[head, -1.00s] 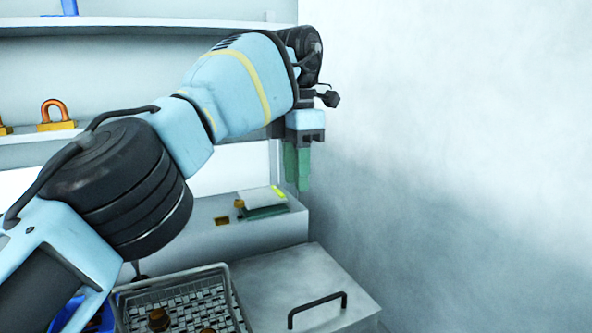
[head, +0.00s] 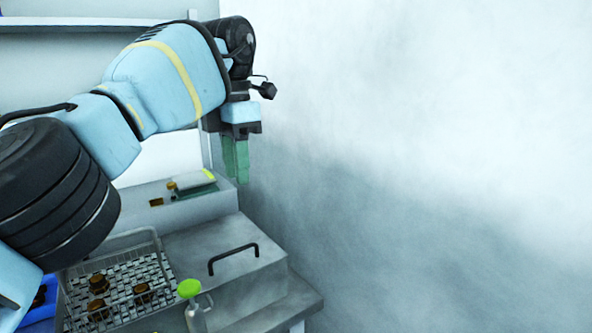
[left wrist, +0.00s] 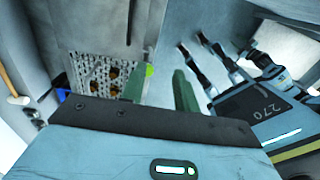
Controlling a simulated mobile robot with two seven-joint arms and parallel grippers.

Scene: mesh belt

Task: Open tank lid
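The tank is a grey metal box with a flat lid (head: 192,243) and a black bar handle (head: 233,258). The lid lies flat and closed. My left gripper (head: 236,182) has green fingers pointing down and hangs in the air above and behind the handle, near the wall, touching nothing. In the left wrist view the fingers (left wrist: 160,92) stand apart with nothing between them. My right gripper does not show clearly in either view.
A wire basket (head: 120,240) with several brown items stands left of the tank. A green-capped bottle (head: 189,289) stands in front of it. Behind is a ledge with papers (head: 195,180). A wall (head: 430,180) closes off the right side. A shelf (head: 90,24) is above.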

